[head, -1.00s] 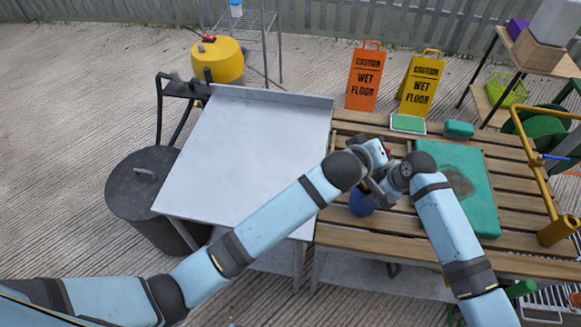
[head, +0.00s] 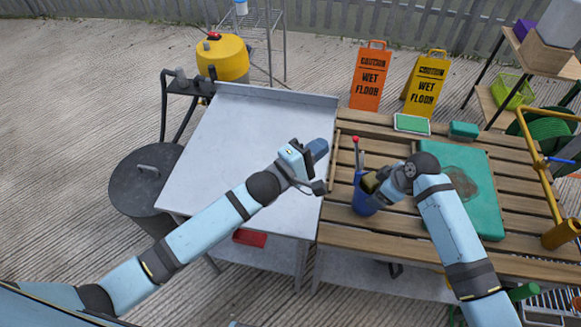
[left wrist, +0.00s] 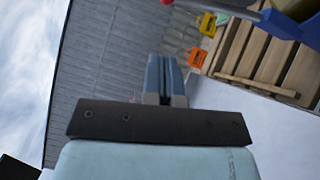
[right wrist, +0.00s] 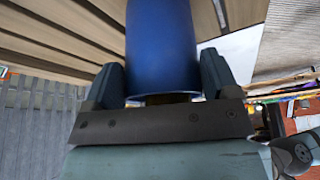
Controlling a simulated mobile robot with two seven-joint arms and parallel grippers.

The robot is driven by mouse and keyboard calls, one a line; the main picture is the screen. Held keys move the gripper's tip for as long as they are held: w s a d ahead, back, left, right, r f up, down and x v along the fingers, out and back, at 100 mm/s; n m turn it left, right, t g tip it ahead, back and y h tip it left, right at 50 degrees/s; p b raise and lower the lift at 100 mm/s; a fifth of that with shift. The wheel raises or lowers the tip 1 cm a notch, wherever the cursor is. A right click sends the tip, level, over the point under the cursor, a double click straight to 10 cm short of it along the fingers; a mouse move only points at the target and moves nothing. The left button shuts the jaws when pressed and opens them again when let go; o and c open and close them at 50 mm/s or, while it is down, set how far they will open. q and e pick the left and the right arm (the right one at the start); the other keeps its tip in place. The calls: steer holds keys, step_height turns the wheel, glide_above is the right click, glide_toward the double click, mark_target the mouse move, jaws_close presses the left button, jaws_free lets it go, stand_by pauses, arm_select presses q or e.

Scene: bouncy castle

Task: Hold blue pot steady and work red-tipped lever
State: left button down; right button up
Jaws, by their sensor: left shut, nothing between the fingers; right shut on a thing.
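The blue pot (head: 362,196) stands on the slatted wooden table. The red-tipped lever (head: 357,153) rises from the pot, its red tip uppermost. My right gripper (head: 372,184) is shut on the pot from the right; the right wrist view shows the blue pot (right wrist: 162,48) between its two fingers. My left gripper (head: 318,150) is shut and empty, left of the lever and apart from it, above the metal table's right edge.
The wooden table (head: 345,232) carries a teal mat (head: 470,210), a green-framed tray (head: 412,124) and a teal block (head: 463,130). The grey metal table (head: 240,130) at left is bare. Orange (head: 369,78) and yellow (head: 426,85) wet-floor signs stand behind. A yellow pipe frame (head: 541,180) is at right.

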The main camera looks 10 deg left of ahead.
arm_select(q)
steer(key=r+v, duration=0.1)
steer(key=v, duration=0.7)
steer(key=shift+s+f, duration=0.3)
steer(key=shift+f, duration=0.1)
arm_select(e)
steer(key=shift+r, duration=0.1)
steer(key=o, duration=1.2)
steer(key=shift+c, duration=0.2)
